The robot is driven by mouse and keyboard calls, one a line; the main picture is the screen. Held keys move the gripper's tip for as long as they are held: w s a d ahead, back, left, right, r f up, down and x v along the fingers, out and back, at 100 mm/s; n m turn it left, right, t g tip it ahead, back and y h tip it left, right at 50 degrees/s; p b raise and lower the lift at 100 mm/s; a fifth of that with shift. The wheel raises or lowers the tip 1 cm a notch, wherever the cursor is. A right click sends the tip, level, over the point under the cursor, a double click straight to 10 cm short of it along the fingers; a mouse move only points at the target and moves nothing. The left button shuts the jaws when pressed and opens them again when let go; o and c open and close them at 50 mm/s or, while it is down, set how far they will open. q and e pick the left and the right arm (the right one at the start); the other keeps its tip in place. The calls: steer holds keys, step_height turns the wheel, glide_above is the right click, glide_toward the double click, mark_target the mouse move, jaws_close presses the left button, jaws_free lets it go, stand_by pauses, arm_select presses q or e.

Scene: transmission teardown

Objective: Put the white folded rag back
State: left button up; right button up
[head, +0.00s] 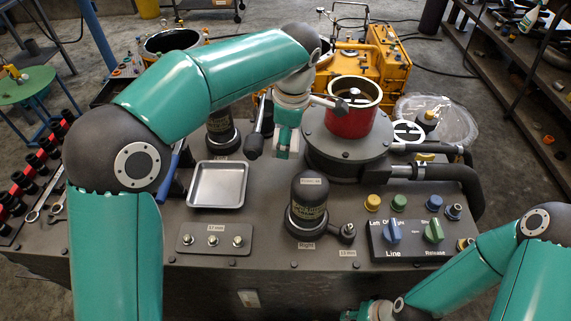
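I see no white folded rag in the head view. My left arm comes in from the left, arches over the bench and points down near its middle; the end of that arm (287,146) is left of the red cylinder (352,112). Its fingers cannot be made out clearly, and I cannot tell whether they hold anything. A dark-ended rod (256,138) is close beside it on the left. My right gripper (366,312) is at the bottom edge, mostly cut off, in front of the bench.
A silver tray (218,186) is empty on the bench. A black cylinder (309,203) marked Right stands at the middle front, left of the control panel (412,237) with knobs. Hoses (435,172) run along the right. Sockets (30,165) and wrenches lie far left.

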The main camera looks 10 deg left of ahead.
mark_target(291, 147)
arm_select(q)
step_height(291, 147, down, 9)
steer(key=shift+r, duration=0.1)
steer(key=o, duration=1.1)
steer(key=shift+r, duration=0.1)
steer(key=r, duration=0.4)
steer(key=s+r, duration=0.1)
steer(key=r, duration=0.3)
steer(key=d+r, duration=0.1)
steer(key=r, duration=0.2)
steer(key=shift+s+d+r, duration=0.1)
steer(key=shift+s+r, duration=0.25)
steer(key=shift+r, duration=0.05)
steer(key=shift+f, duration=0.1)
